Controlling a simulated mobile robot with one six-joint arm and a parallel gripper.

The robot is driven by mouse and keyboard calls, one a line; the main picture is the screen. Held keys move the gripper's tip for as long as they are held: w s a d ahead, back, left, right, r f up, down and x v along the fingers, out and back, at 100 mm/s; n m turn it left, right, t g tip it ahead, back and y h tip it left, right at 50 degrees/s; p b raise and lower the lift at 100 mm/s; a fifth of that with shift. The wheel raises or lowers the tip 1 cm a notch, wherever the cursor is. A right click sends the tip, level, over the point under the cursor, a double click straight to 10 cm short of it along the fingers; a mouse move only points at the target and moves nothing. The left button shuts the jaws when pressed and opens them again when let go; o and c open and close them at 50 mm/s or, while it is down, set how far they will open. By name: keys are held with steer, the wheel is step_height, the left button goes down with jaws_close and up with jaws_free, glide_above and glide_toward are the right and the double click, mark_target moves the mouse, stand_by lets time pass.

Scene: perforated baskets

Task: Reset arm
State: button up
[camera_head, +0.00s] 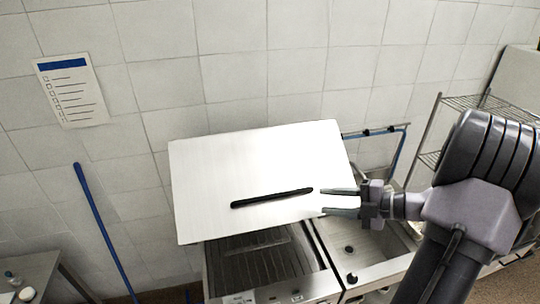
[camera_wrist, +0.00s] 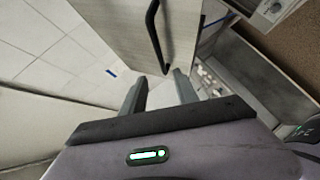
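My gripper (camera_head: 324,201) is open and empty. Its two fingers are spread apart, and it points left from the right side of the head view. In the wrist view my gripper (camera_wrist: 161,84) also shows its two fingers apart with nothing between them. A large pale metal panel (camera_head: 215,170) with a long black handle (camera_head: 272,198) stands beyond the fingers. The fingertips overlap the panel's right edge in the head view; I cannot tell whether they touch it. The wrist view also shows the panel (camera_wrist: 122,30) and its handle (camera_wrist: 154,38) ahead of the fingers.
A ridged dark cooking surface (camera_head: 262,258) lies below the panel. A metal sink (camera_head: 365,245) is to its right, below my gripper. A wire shelf rack (camera_head: 430,160) stands behind my arm. A blue pole (camera_head: 100,222) leans at the left, near a metal table (camera_head: 35,272).

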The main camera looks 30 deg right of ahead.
steer(key=s+a+f+n+g+h+b, duration=0.1)
steer(key=a+f+n+g+b, duration=0.3)
steer(key=a+f+n+b, duration=0.65)
steer(key=s+a+f+n+g+b, duration=0.1)
steer(key=a+f+n+g+b, duration=0.3)
steer(key=a+f+n+b, duration=0.7)
steer(key=s+a+f+n+t+h+b, duration=0.1)
steer(key=s+a+f+n+b, duration=0.3)
steer(key=n+b, duration=0.5)
steer(key=s+a+f+n+h+b, duration=0.3)
steer(key=s+a+f+n+b, duration=0.2)
steer(key=n+b, duration=0.5)
steer(key=a+f+n, duration=0.1)
steer(key=n, duration=0.5)
steer(key=shift+f+n+t+h, duration=0.3)
steer(key=shift+f+n+t, duration=0.05)
steer(key=shift+t, duration=0.05)
